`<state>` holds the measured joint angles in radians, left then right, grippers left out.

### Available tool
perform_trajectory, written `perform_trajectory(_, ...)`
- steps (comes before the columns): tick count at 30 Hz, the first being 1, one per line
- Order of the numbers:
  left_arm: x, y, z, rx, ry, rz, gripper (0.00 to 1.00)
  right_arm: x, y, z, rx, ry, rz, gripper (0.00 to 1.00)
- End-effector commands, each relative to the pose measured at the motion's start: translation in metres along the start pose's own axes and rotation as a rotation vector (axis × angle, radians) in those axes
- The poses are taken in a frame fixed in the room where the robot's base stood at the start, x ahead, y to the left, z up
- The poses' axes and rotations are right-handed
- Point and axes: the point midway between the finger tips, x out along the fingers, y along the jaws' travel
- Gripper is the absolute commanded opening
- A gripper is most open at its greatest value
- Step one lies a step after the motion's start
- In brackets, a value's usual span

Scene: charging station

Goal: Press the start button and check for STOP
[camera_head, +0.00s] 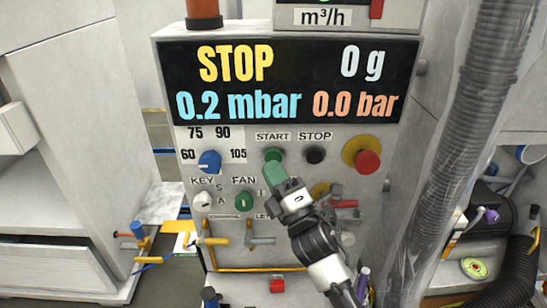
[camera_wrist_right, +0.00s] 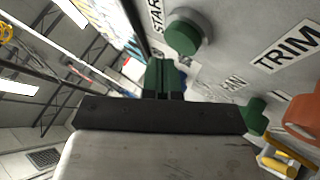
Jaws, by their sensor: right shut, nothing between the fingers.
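The control panel's display (camera_head: 290,80) reads STOP in yellow, with 0 g, 0.2 mbar and 0.0 bar. The green START button (camera_head: 272,154) sits below it, under its START label. In the right wrist view the round green button (camera_wrist_right: 183,38) stands out from the panel. My right gripper (camera_head: 274,170) is shut and empty, its green fingertips just below the button in the head view. The fingertips also show in the right wrist view (camera_wrist_right: 164,65), close to the button; I cannot tell whether they touch it. My left gripper is not in view.
A black STOP button (camera_head: 314,155) and a red knob on a yellow base (camera_head: 367,161) sit to the right. A blue dial (camera_head: 209,161) and green FAN switch (camera_head: 243,201) lie left. A ribbed transparent hose (camera_head: 468,120) hangs at the right.

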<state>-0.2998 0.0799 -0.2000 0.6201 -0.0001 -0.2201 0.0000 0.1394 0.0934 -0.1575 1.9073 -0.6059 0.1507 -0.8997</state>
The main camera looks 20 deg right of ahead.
Motion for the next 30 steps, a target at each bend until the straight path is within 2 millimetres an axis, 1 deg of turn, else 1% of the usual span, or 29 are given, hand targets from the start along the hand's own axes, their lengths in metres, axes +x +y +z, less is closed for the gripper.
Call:
perform_trajectory(8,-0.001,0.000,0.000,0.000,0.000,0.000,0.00,-0.003,0.002,-0.003,0.001,0.001,0.000,0.00)
perform_trajectory(21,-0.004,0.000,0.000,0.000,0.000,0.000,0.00,-0.032,0.023,-0.024,0.001,0.001,0.000,0.00)
perform_trajectory(30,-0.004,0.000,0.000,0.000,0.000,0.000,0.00,-0.035,0.025,-0.026,0.000,0.001,0.000,0.00)
